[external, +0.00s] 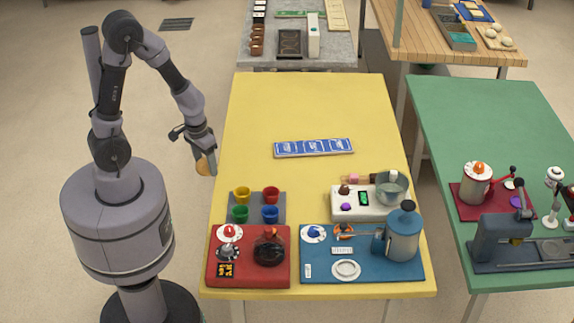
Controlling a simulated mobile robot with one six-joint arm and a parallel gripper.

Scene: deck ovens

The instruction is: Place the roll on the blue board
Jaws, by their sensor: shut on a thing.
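My gripper (203,156) hangs in the air just off the left edge of the yellow table, pointing down. It is shut on a golden-brown roll (202,167), which is partly hidden by the fingers. A flat blue board (314,148) with white-marked panels and a pale edge lies on the middle of the yellow table, to the right of my gripper and apart from it. Another blue board (487,16) with pale pieces on it lies on the wooden table at the back right. I cannot tell which one the task means.
The yellow table (270,105) is clear around the panelled board. Its front holds colored cups on a grey tray (256,208), a red mat (217,270), a blue mat (390,274) with a kettle (403,235), and a white unit with a bowl (391,187). A green table (480,120) stands right.

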